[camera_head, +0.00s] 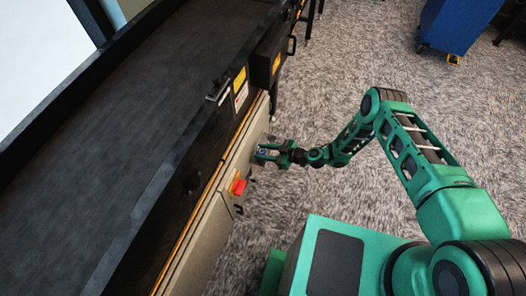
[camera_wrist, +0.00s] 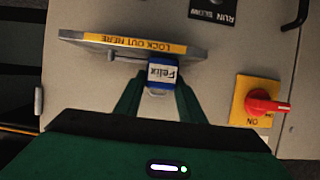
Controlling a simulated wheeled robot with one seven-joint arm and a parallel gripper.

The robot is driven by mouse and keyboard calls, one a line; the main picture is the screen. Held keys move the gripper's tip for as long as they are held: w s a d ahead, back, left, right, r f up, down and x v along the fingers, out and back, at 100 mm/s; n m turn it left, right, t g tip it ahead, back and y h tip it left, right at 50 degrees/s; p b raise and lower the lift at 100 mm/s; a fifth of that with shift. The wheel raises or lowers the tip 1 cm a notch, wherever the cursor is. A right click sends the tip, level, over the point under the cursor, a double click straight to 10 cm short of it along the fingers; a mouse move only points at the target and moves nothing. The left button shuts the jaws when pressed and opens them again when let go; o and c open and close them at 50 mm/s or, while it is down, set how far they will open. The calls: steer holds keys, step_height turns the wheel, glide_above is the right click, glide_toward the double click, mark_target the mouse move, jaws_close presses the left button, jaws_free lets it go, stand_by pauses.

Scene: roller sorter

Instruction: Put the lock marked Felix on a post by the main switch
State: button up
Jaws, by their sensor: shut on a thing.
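The lock marked Felix (camera_wrist: 161,75) shows in the wrist view as a small blue lock with a white label, upside down. My gripper (camera_wrist: 158,95) is shut on it, one green finger on each side. In the head view my gripper (camera_head: 268,154) is at the front of the grey cabinet. The lock is just below a plate labelled "LOCK OUT HERE" (camera_wrist: 130,42) with a thin post (camera_wrist: 125,57) at its edge. I cannot tell whether its shackle is around the post. The main switch (camera_wrist: 262,103) has a red handle on a yellow plate, right of the lock; it also shows in the head view (camera_head: 238,187).
The dark conveyor bed (camera_head: 150,80) runs along the left above the cabinet (camera_head: 200,235). A black handle (camera_wrist: 297,14) is at the upper right of the wrist view. A blue bin (camera_head: 455,25) stands far off at top right. The carpet (camera_head: 340,60) between is clear.

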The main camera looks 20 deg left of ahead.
stand_by(0.8)
steer(key=o, duration=1.2)
steer(key=shift+f, duration=0.1)
steer(key=v, duration=1)
steer(key=shift+d, duration=0.35)
